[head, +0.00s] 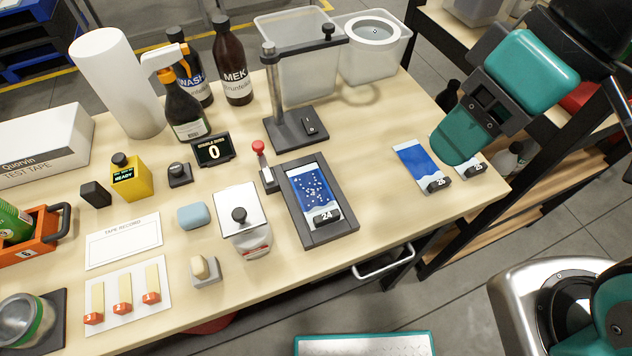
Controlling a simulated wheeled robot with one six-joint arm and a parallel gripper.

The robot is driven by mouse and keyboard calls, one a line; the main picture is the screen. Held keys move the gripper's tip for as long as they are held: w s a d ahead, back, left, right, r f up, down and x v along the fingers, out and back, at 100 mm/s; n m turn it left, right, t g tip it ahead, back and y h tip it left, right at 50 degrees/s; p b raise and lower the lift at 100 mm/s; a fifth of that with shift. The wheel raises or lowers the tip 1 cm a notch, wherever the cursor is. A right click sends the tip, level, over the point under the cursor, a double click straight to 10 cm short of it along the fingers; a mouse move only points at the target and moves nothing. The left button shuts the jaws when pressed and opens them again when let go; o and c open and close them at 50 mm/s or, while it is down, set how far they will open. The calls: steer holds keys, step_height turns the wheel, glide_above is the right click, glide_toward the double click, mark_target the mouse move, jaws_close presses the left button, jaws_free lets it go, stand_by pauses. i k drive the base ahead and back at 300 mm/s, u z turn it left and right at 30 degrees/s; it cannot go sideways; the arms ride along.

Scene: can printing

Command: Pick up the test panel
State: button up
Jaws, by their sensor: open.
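Three blue-and-white test panels show. Panel 24 (311,188) has white specks and lies in a dark rectangular holder (348,223). Panel 26 (415,163) lies flat on the bare right end of the table. Panel 25 (474,171) lies beside it, largely hidden behind a teal part of my arm's end. My gripper (488,106) is at the upper right, seen in front of the table's right edge. It looks open and empty, with teal parts on either side of a dark body. Its height above panel 25 is hard to tell.
A metal stand (296,130) and a red-knobbed lever (260,148) stand beside the holder. Bare tabletop lies between the holder and panel 26.

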mark_target(320, 208)
steer(key=u, duration=2.65)
steer(key=k, duration=0.85)
steer(key=z, duration=0.85)
